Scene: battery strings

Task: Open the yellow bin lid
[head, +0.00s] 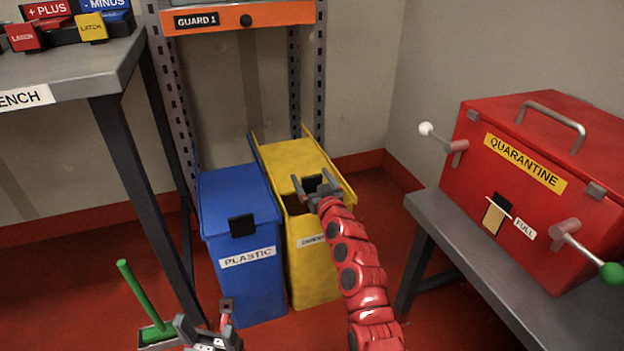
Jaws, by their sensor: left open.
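The yellow bin (310,268) stands on the red floor beside the blue bin. Its yellow lid (292,156) slopes toward me, and a dark gap shows beneath its front edge. My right gripper (312,182) is at that front edge, its fingers apart on either side of a small dark block that looks like the lid's handle. I cannot tell whether the fingers press on it. My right arm hides part of the bin's front and label. My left gripper (198,324) is open, low at the bottom edge, in front of the blue bin.
The blue PLASTIC bin (254,268) is shut, close to the yellow one. A green rod (141,294) stands beside my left gripper. A workbench (75,74) is at left, the GUARD 1 rack (270,17) behind, and a red QUARANTINE box (505,205) on a grey table (455,228) at right.

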